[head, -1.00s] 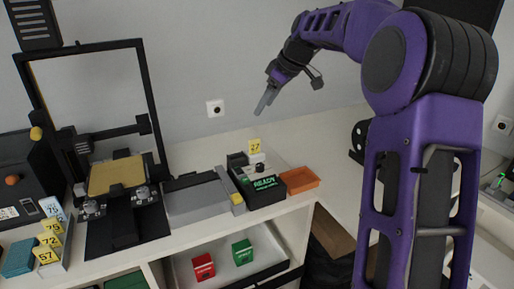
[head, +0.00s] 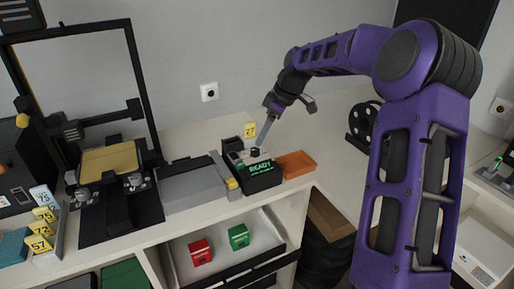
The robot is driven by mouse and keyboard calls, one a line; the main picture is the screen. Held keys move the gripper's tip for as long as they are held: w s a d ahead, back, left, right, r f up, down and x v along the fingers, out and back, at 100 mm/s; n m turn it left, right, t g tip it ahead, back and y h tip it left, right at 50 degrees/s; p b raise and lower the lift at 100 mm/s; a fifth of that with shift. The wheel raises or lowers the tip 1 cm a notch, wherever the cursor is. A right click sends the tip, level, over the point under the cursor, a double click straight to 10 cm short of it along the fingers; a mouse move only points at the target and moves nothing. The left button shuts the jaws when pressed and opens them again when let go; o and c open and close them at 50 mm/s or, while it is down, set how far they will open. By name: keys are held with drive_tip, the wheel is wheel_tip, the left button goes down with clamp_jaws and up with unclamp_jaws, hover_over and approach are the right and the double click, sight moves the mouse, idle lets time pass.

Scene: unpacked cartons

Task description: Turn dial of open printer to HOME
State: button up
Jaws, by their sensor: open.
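The open-frame printer (head: 137,113) stands at the left, with a tan bed (head: 108,160) under its black frame. To its right is a black box (head: 262,184) with a green READY display (head: 261,167). A small black dial (head: 255,152) sits on the box's top; its markings are too small to read. I cannot tell whether this box belongs to the printer.
A yellow 27 tag (head: 249,130) stands close behind the dial. An orange tray (head: 296,164) is right of the box, and a grey unit (head: 190,184) is left. Red (head: 200,252) and green (head: 239,237) boxes lie in the shelf below. The counter behind the tray is clear.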

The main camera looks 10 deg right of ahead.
sight(255, 149)
drive_tip(key=x, duration=0.6)
drive_tip(key=shift+f, duration=0.1)
drive_tip(key=shift+c, duration=0.3)
clamp_jaws()
